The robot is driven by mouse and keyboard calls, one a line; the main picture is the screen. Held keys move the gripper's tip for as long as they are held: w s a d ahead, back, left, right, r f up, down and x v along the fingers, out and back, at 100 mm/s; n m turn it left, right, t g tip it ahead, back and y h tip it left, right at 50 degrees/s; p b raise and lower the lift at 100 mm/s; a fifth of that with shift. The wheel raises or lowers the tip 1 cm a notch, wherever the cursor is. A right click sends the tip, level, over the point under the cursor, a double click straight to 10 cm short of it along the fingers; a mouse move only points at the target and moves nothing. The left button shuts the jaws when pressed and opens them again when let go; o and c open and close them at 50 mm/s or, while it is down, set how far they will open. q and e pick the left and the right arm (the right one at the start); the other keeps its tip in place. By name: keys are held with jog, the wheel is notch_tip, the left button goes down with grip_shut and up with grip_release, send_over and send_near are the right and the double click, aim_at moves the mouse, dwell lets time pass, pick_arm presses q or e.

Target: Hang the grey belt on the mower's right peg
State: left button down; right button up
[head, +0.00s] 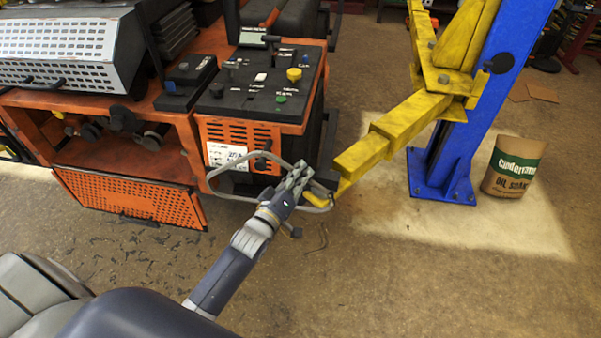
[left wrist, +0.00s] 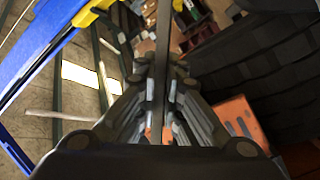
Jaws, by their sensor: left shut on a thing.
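The grey belt (head: 209,183) is a wide loop in front of the mower's orange front panel (head: 215,133) in the head view. My left gripper (head: 300,170) is shut on the belt near the loop's right side. In the left wrist view the belt is a dark strip (left wrist: 163,50) running between the fingers of the left gripper (left wrist: 165,75). A dark peg-like fitting (head: 261,163) sticks out of the panel near the loop's upper edge. I cannot tell whether the belt touches it or passes around it. My right gripper is not in view.
A yellow lift arm (head: 385,137) reaches close to the right of my left gripper, from a blue post (head: 452,150). A brown oil-absorbent drum (head: 515,166) stands right of the post. An orange perforated panel (head: 130,196) is low at left. The floor in front is open.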

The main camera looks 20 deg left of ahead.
pick_arm(q)
jog(key=c, duration=1.7)
grip_release()
jog(key=shift+o, duration=0.2)
